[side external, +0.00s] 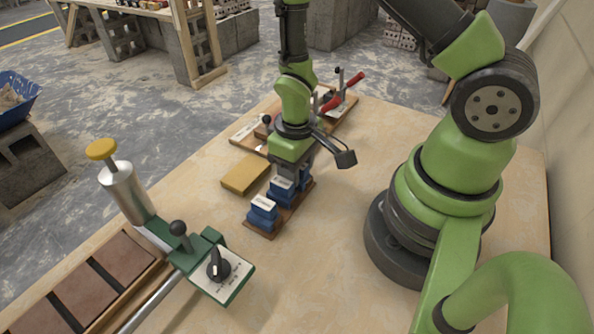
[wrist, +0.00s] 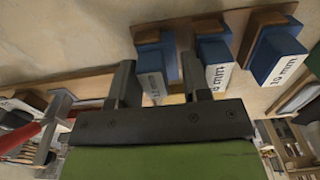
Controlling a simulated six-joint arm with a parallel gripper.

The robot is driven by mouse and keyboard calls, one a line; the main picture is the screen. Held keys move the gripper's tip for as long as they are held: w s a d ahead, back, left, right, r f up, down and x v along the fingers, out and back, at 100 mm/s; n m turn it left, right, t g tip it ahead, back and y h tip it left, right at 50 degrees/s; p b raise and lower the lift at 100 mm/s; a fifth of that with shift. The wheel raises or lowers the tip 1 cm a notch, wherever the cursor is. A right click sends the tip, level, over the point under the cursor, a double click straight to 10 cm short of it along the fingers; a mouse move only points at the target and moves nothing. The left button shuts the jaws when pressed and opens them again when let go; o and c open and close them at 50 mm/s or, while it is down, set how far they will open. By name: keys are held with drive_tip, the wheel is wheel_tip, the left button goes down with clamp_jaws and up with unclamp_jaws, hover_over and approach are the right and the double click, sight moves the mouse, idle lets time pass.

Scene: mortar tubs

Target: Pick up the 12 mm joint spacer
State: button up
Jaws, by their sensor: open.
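Blue joint spacers with white labels stand in a row on a narrow wooden rack (side external: 258,234). In the side view I see a front spacer (side external: 262,214) and one behind it (side external: 281,190); the far end is partly hidden by my gripper (side external: 299,172). In the wrist view, my open gripper (wrist: 157,66) has a left spacer (wrist: 152,62) showing between its fingers. Beside it are a middle spacer (wrist: 214,52) and a right spacer (wrist: 276,55), whose label seems to read 10 mm. I cannot read which one is 12 mm, nor whether the fingers touch the left spacer.
A yellow block (side external: 246,174) lies left of the rack. A board with red-handled clamps (side external: 335,100) lies behind my gripper. A green jig with a knob (side external: 218,268) stands at the front left. The tabletop right of the rack (side external: 325,225) is clear.

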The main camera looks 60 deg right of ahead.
drive_tip(key=shift+c, duration=0.2)
drive_tip(key=c, duration=0.7)
drive_tip(key=shift+c, duration=0.2)
